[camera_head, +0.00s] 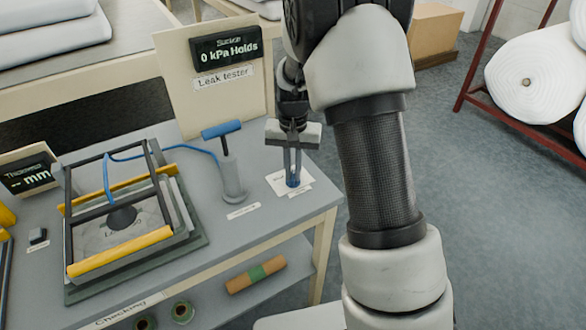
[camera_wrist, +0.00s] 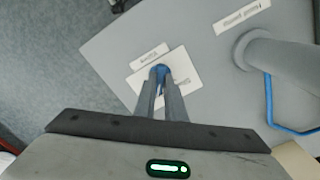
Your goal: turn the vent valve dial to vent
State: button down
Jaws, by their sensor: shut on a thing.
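The vent valve dial (camera_head: 293,182) is a small blue knob on a white labelled plate (camera_head: 280,184) at the right end of the grey table. It also shows in the wrist view as a blue piece (camera_wrist: 161,72) between my fingertips. My gripper (camera_head: 292,172) points down at it and is shut on the dial. The fingers hide much of the dial, and I cannot tell which way it points. Two white labels lie beside it, too blurred to read. The leak tester display (camera_head: 226,48) behind reads "0 kPa Holds".
A grey hand pump (camera_head: 231,178) with a blue handle stands left of the dial. Its blue hose (camera_head: 165,150) runs to a black-and-yellow frame (camera_head: 122,262) on the table. The table's right edge is close to the dial. A wrapped roll (camera_head: 256,275) lies on the shelf below.

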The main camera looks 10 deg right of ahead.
aim_at(293, 175)
dwell(0.3)
jog(key=c, duration=1.8)
grip_release()
jog(key=shift+r, duration=0.1)
notch_tip(293, 175, up, 17)
jog(key=shift+r+p, duration=0.15)
jog(key=shift+p, duration=1)
